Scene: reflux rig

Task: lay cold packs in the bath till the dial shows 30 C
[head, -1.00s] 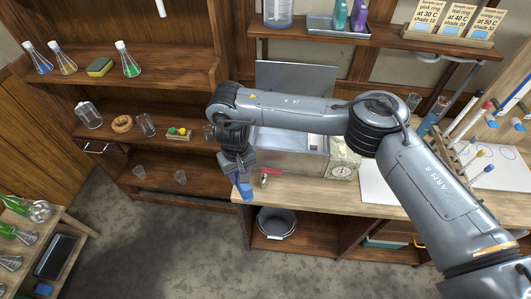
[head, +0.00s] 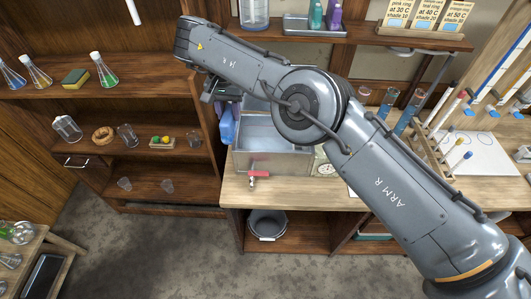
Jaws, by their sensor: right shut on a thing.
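My right gripper (head: 225,103) is shut on a blue cold pack (head: 228,125), which hangs below it at the left end of the bath. The bath (head: 270,162) is an open grey metal box on the wooden bench, with a red-handled tap at its front. From this angle I cannot tell whether the pack is over the bath or just beside its rim. The dial (head: 325,168) is at the bath's right, partly covered by my right arm, and its reading is too small to tell. My left gripper is not in view.
A shelf unit (head: 150,185) with flasks and glassware stands close at the left. A shelf above the bath holds a tray (head: 314,25) of bottles. Test tubes and a rack stand at the right of the bench. A bucket (head: 267,224) sits under it.

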